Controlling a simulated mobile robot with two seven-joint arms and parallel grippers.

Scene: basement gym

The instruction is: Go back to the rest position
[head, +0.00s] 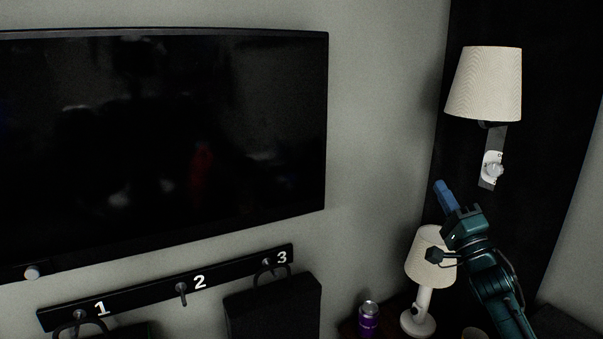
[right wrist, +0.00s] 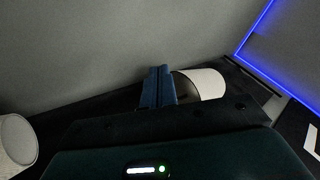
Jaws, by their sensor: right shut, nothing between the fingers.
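My right gripper (head: 443,193) is raised at the right of the head view, with its blue fingers together and nothing between them. It is in front of the dark wall panel, above and to the right of a small table lamp (head: 425,262). In the right wrist view my right gripper (right wrist: 158,84) also shows its blue fingers pressed together and empty. My left gripper is in neither view.
A wall lamp (head: 485,85) with a switch dial (head: 493,168) hangs above the right gripper. A purple can (head: 368,318) stands beside the table lamp. A television (head: 160,140) and a numbered hook rail (head: 225,275) with dark bags (head: 275,310) are at left.

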